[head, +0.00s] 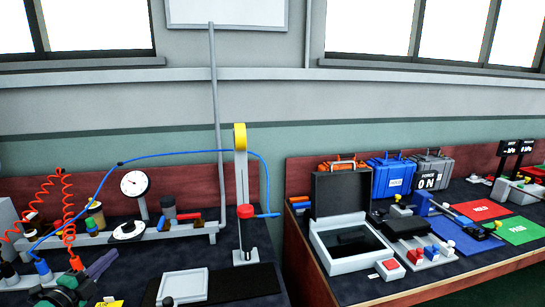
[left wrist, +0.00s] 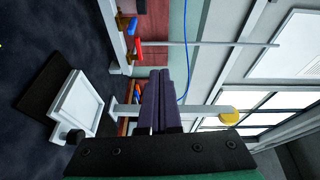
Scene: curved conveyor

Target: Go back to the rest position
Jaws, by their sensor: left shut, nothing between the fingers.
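My left gripper (head: 112,256) is at the lower left of the head view, in front of the left bench. Its dark purple fingers point up and to the right. In the left wrist view the fingers of the left gripper (left wrist: 164,76) lie side by side, shut with nothing between them. They are apart from the white tray (head: 184,284) and the stand with the yellow top (head: 240,138). My right gripper is not in view.
The left bench holds a dial gauge (head: 134,183), a red coiled hose (head: 66,205) and a blue hose (head: 190,152). The right bench holds an open case (head: 340,192), a blue case (head: 391,178) and red and green mats (head: 524,229). A dark gap separates the benches.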

